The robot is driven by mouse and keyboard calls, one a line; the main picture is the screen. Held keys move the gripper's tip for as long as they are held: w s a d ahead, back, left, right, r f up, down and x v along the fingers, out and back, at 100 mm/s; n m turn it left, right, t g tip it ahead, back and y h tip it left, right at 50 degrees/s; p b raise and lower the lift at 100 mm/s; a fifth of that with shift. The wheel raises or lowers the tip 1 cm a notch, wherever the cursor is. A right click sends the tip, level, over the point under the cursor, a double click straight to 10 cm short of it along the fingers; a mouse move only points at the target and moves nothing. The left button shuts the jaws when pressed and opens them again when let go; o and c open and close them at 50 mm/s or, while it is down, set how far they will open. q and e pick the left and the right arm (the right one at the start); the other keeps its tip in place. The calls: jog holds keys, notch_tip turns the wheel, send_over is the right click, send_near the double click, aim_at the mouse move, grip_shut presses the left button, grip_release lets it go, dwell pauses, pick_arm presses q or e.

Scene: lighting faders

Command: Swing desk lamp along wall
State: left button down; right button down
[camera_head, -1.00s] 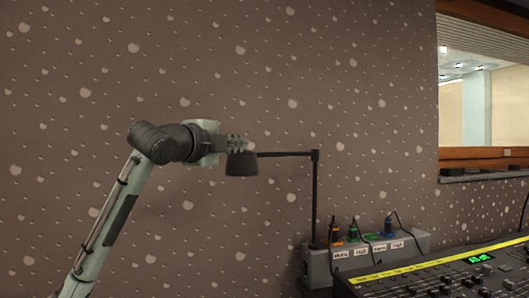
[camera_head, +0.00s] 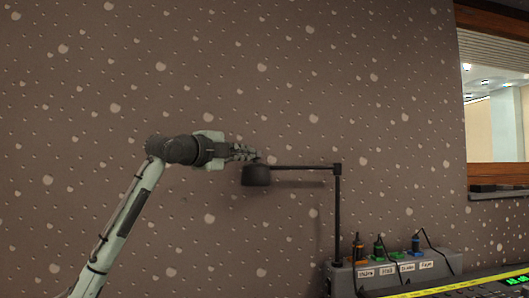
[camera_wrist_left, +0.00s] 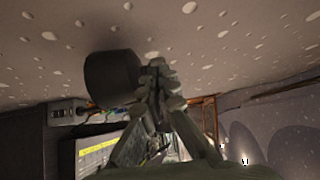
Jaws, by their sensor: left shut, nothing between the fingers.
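The desk lamp has a black shade (camera_head: 256,175), a thin horizontal arm (camera_head: 305,168) and an upright post (camera_head: 337,215) on a grey base at the right. The lamp stands close to the speckled wall. My left gripper (camera_head: 255,155) is shut and empty, with its fingertips at the upper left of the shade. In the left wrist view, the dark shade (camera_wrist_left: 112,78) is immediately left of the shut fingers (camera_wrist_left: 157,75). I cannot tell whether the fingers touch it. My right gripper is not in view.
A grey box (camera_head: 410,268) with labelled sockets and coloured plugs sits beside the post. The mixing desk (camera_head: 450,287) is at the lower right. A wood-framed window (camera_head: 500,110) is at the right. The wall left of the lamp is bare.

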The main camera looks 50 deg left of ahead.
pick_arm(q)
jog(key=v, duration=1.2)
jog(key=shift+a, duration=0.1)
